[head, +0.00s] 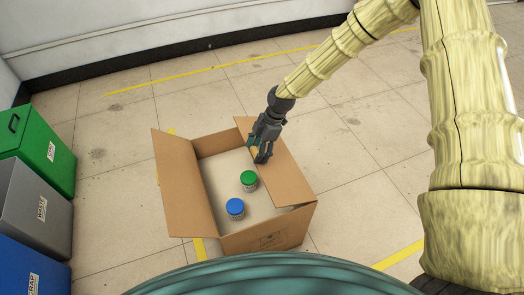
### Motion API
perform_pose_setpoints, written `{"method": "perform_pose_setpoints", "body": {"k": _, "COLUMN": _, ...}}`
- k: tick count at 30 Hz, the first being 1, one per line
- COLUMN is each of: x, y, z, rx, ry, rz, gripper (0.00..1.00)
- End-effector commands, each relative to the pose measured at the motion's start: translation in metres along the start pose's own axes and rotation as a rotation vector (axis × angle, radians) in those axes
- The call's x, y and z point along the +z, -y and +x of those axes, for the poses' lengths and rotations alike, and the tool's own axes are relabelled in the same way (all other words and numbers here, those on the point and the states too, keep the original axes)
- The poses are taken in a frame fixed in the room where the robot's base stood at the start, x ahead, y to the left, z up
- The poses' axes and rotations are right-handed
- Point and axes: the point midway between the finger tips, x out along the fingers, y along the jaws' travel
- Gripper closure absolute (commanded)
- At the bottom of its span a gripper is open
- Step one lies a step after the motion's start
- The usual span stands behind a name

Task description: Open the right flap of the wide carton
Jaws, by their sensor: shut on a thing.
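The wide carton (240,243) stands on the floor, its top open enough to show the inside. Its left flap (180,185) is folded outward. Its right flap (286,177) slopes along the right side, with its inner edge beside the opening. My gripper (261,155) is shut on the right flap, around its far half. The fingers partly hide the flap's edge there.
Inside the carton stand a green-lidded jar (249,180) and a blue-lidded jar (235,208). Green (50,145), grey (35,205) and blue (25,265) bins line the left. Floor right of the carton is clear.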

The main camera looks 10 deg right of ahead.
Motion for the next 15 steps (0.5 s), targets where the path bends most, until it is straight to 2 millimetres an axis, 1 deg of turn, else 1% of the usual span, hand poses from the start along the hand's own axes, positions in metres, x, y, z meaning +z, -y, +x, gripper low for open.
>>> {"method": "perform_pose_setpoints", "body": {"k": 1, "x": -0.001, "y": -0.002, "z": -0.004, "rx": 0.001, "ry": -0.025, "rz": 0.001, "gripper": 0.81}}
{"method": "perform_pose_setpoints", "body": {"k": 6, "x": -0.003, "y": -0.004, "z": -0.013, "rx": -0.002, "ry": -0.099, "rz": -0.008, "gripper": 0.81}}
{"method": "perform_pose_setpoints", "body": {"k": 15, "x": 0.002, "y": -0.006, "z": -0.03, "rx": -0.005, "ry": -0.23, "rz": -0.014, "gripper": 0.81}}
